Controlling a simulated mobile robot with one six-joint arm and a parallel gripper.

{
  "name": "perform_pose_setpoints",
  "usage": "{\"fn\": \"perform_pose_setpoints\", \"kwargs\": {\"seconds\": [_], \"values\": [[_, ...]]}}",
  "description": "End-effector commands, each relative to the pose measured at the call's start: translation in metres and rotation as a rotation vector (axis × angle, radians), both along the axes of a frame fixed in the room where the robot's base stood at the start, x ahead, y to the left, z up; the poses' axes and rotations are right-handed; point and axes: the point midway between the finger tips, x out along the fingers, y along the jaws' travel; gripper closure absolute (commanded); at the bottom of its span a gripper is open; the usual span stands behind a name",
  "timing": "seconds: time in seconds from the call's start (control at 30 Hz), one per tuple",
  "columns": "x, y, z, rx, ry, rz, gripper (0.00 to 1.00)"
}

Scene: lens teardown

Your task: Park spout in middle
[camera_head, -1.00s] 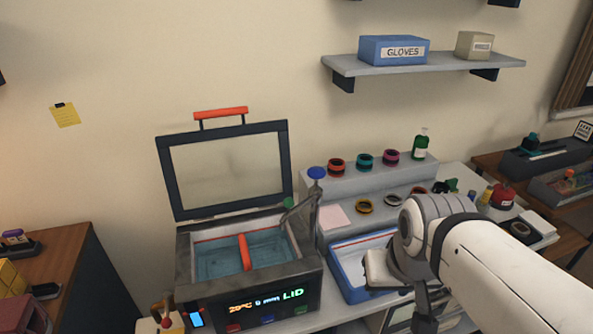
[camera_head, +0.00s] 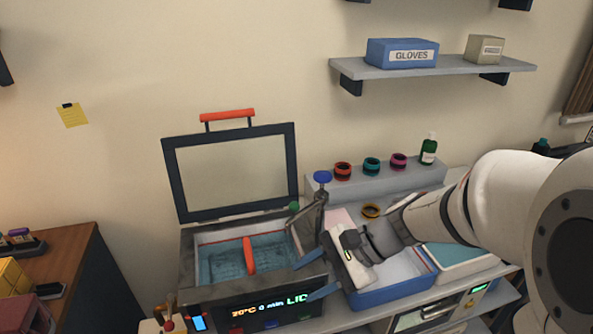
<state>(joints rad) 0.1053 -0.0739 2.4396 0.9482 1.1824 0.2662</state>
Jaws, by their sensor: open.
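The grey metal spout (camera_head: 308,216) stands at the back right corner of an open water bath (camera_head: 213,262). A blue knob (camera_head: 322,177) tops its post and a green tip or knob (camera_head: 293,207) shows at its left. The spout's outlet lies near the bath's right side, not over its middle; its exact direction is hard to tell. A red divider (camera_head: 249,256) stands in the water near the middle. My gripper (camera_head: 304,282) is open and empty, its two blue-grey fingers pointing left at the bath's right front edge, below and in front of the spout. Whether they touch the bath is unclear.
The bath's framed lid (camera_head: 230,172) stands open behind it. A blue tray (camera_head: 390,292) lies under my arm at the right. A stepped grey stand (camera_head: 390,182) with coloured rings and a green bottle (camera_head: 429,150) is behind. Space above the water is free.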

Motion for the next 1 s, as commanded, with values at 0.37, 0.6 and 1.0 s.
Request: {"fn": "perform_pose_setpoints", "kwargs": {"seconds": [0.37, 0.6, 1.0], "values": [[0.141, -0.007, -0.007, 0.701, 0.495, -0.679, 0.55], [0.175, -0.026, -0.015, 0.854, 0.563, -0.828, 0.55], [0.206, 0.022, -0.013, 0.858, 0.565, -0.832, 0.55]]}}
